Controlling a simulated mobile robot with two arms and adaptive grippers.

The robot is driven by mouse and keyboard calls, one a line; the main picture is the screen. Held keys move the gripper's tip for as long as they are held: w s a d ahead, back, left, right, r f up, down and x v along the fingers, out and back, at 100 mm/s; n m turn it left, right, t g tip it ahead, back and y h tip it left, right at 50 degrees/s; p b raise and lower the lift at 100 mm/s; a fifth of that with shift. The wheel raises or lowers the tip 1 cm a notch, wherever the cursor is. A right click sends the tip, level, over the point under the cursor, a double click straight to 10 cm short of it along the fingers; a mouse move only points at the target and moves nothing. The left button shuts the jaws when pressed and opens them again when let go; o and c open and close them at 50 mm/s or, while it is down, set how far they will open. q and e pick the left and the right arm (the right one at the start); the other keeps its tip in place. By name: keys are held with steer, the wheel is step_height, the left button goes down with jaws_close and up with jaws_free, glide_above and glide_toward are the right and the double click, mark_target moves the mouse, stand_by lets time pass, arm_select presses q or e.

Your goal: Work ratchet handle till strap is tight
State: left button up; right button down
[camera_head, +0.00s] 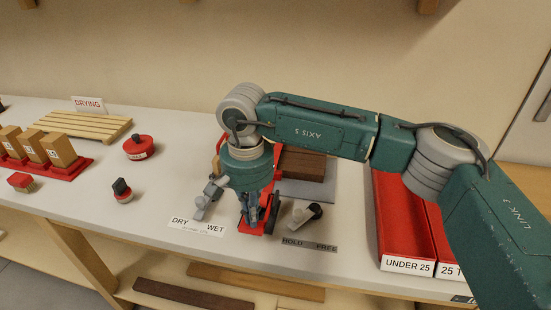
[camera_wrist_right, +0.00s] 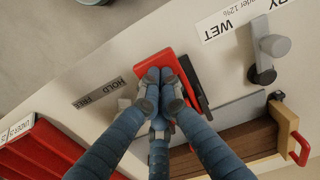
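A red part with black side pieces, which looks like the ratchet handle, shows in the right wrist view (camera_wrist_right: 178,60) beneath my fingertips. In the head view only bits of its red and black show around the fingers. My right gripper (camera_head: 250,215) points down over it. In the wrist view its fingers (camera_wrist_right: 159,92) are close together over the red part; whether they grip it or only touch it is unclear. A dark wooden block (camera_head: 305,165) lies behind it on a grey plate. I cannot make out the strap. My left gripper is not in view.
A DRY/WET lever (camera_head: 208,196) stands left of the gripper and a HOLD/FREE knob (camera_head: 305,214) right of it. Red trays (camera_head: 392,215) are at the right. A red button (camera_head: 138,147), stamp (camera_head: 122,190) and slatted rack (camera_head: 85,121) are at the left.

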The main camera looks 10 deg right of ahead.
steer(key=r+p, duration=0.1)
steer(key=r, duration=0.3)
steer(key=r+p, duration=0.1)
steer(key=r, duration=0.1)
steer(key=shift+w+d+r+p, duration=0.15)
steer(key=shift+w+r+p, duration=0.15)
steer(key=shift+w, duration=0.1)
steer(key=shift+f, duration=0.2)
